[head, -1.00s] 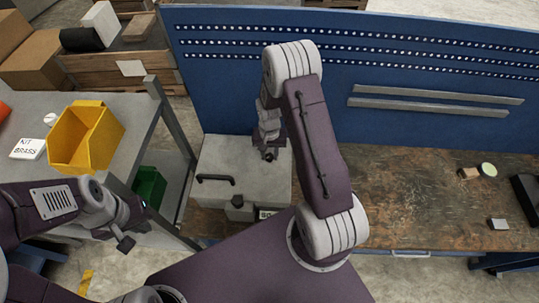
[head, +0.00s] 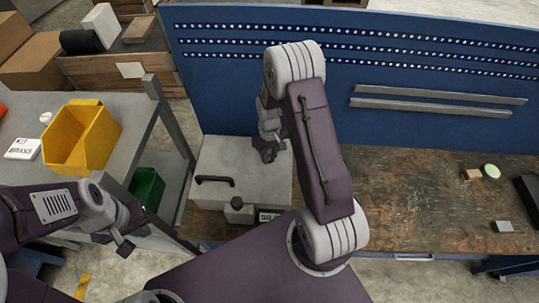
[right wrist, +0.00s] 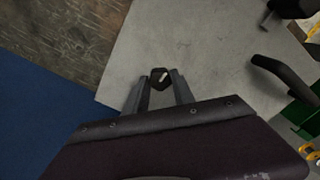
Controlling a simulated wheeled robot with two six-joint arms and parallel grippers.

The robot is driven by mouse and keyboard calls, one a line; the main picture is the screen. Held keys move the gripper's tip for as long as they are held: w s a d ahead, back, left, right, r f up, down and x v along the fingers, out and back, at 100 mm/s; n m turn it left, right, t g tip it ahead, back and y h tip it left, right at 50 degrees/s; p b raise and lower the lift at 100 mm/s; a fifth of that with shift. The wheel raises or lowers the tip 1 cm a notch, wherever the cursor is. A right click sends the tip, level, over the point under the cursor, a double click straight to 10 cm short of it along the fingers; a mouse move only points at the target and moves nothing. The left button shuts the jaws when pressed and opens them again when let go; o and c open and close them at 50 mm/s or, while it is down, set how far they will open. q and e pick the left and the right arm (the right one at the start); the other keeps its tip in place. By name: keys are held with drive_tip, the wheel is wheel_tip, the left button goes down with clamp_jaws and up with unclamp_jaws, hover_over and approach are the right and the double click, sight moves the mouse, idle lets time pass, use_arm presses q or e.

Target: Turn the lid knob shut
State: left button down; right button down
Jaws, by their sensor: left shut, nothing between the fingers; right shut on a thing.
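A pale grey box lid (head: 225,160) lies on the bench's left end, with a black handle (head: 215,180) on its left part. My right gripper (head: 270,155) points down at the lid's right rear part. In the right wrist view, the small dark lid knob (right wrist: 159,79) with a pale mark sits between the fingertips, and the gripper is shut on it. The pale mark slants up to the right. In the head view the knob is hidden by the gripper. My left gripper (head: 124,246) is shut and empty, at the left, away from the box.
A dark latch-like piece (head: 238,204) and a partly hidden label (head: 268,215) are at the box's front. A yellow bin (head: 82,138) stands on the left grey table, with a green bin (head: 147,188) below. A blue perforated panel (head: 400,110) stands behind the bench.

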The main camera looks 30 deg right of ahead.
sight(270, 157)
drive_tip(key=shift+w+n, duration=0.1)
drive_tip(key=shift+n, duration=0.2)
drive_tip(key=c, duration=1.1)
unclamp_jaws()
drive_tip(key=shift+o, duration=0.2)
drive_tip(key=shift+r, duration=0.4)
wheel_tip(270, 157, up, 8)
drive_tip(key=b, duration=0.2)
drive_tip(key=shift+r, duration=0.2)
